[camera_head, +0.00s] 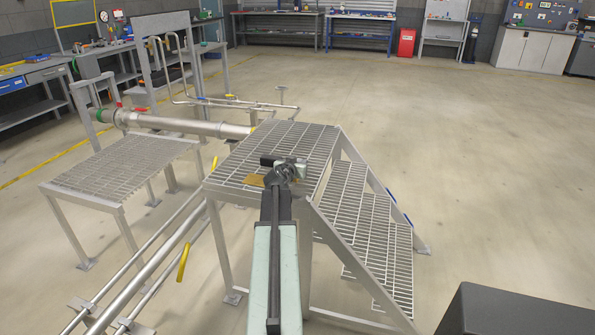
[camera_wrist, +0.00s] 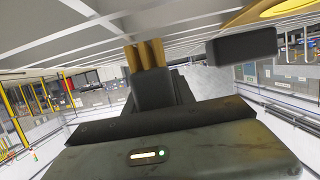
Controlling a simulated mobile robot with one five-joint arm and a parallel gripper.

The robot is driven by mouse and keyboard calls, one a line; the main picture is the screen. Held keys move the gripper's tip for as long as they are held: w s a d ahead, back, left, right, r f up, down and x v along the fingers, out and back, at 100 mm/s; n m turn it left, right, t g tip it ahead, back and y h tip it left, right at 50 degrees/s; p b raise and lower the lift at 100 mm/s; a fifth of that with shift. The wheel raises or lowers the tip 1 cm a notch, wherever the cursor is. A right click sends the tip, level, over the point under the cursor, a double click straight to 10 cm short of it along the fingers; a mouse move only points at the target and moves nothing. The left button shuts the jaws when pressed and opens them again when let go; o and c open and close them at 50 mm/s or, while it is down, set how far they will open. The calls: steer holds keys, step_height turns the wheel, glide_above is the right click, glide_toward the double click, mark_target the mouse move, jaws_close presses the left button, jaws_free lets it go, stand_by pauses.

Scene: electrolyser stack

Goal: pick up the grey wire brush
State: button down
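My gripper (camera_head: 280,168) is over the grated top of the stepped platform (camera_head: 262,146), at the end of my outstretched arm. In the wrist view, two dark blocks that look like its finger pads (camera_wrist: 198,67) stand well apart, with brass-coloured parts beside them. I see nothing clearly held between them. I cannot pick out a grey wire brush in either view. A small tan flat piece (camera_head: 255,180) and a black piece (camera_head: 267,159) show right beside my gripper; I cannot tell whether they belong to it. My gripper hides part of the platform top.
A lower grated stand (camera_head: 125,165) and pipes (camera_head: 185,126) lie to the left. Workbenches (camera_head: 275,25) and a red cabinet (camera_head: 406,43) line the back.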

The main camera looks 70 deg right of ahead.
step_height(320, 180, up, 10)
steer(key=p, duration=1)
steer(key=shift+r, duration=0.15)
